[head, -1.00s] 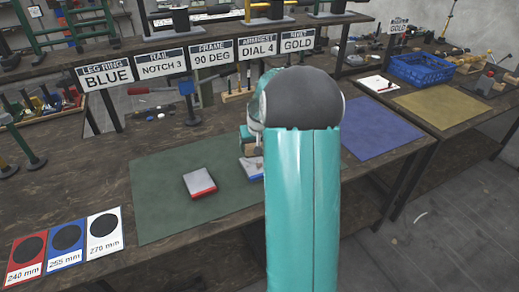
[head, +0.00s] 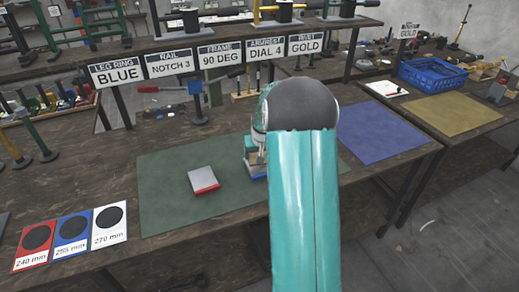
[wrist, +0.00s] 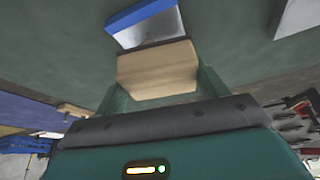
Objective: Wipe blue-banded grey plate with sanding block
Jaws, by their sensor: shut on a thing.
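My gripper (wrist: 160,82) is shut on the tan sanding block (wrist: 157,68), which sits between its two fingers. The blue-banded grey plate (wrist: 148,36) lies on the green mat, just beyond the block in the wrist view. The block overlaps the plate's grey face in that view; I cannot tell whether they touch. In the head view my arm hides most of this plate, and only a bit of its blue band (head: 258,177) shows beside the arm. A red-banded grey plate (head: 203,179) lies to its left on the mat, clear of my gripper.
The green mat (head: 165,205) has free room around the red-banded plate. Size cards (head: 72,228) lie at the bench's left front. A blue mat (head: 380,130) lies right of my arm, with a blue crate (head: 428,74) farther back. Signs (head: 218,56) hang along the raised shelf.

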